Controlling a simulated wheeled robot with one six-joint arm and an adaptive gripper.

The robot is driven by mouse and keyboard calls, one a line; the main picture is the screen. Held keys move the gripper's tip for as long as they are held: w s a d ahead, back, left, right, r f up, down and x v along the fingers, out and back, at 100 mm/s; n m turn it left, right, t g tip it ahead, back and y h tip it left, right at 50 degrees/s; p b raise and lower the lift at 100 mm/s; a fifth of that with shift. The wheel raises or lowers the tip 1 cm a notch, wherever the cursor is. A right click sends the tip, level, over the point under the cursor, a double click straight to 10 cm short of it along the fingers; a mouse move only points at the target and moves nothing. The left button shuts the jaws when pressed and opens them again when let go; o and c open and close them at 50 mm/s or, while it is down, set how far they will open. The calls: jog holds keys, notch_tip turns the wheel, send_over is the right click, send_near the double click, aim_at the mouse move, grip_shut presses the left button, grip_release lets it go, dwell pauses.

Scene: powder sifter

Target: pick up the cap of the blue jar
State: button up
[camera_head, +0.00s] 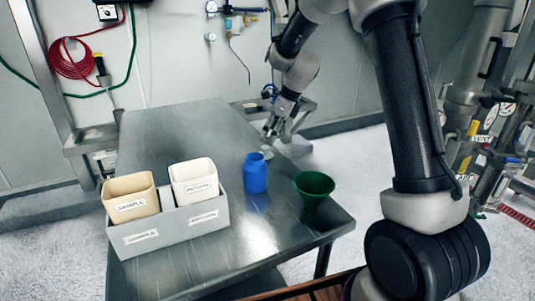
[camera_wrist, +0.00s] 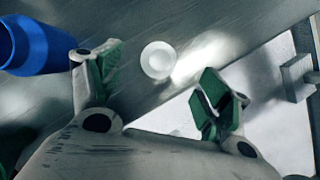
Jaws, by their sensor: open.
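The blue jar (camera_head: 255,175) stands upright on the metal table; part of it also shows at the left edge of the wrist view (camera_wrist: 32,45). A small round white cap (camera_wrist: 158,60) lies on the table apart from the jar. In the head view the white cap (camera_head: 267,154) is just behind the jar, close below my gripper (camera_head: 272,134). My gripper (camera_wrist: 158,72) is open and empty, its green-padded fingers spread to either side of the cap in the wrist view. I cannot tell how far above the cap the fingertips are.
A green funnel (camera_head: 314,188) stands right of the jar. A grey tray (camera_head: 168,233) with a beige bin (camera_head: 130,198) and a white bin (camera_head: 194,181) stands on the left. The table's right edge is close to the cap. The table's far part is clear.

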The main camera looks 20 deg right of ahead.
aim_at(266, 147)
jog(key=x, duration=0.7)
jog(key=shift+w+d+f, duration=0.1)
jog(key=shift+d+f, duration=0.05)
jog(key=shift+f, duration=0.1)
jog(key=c, duration=0.8)
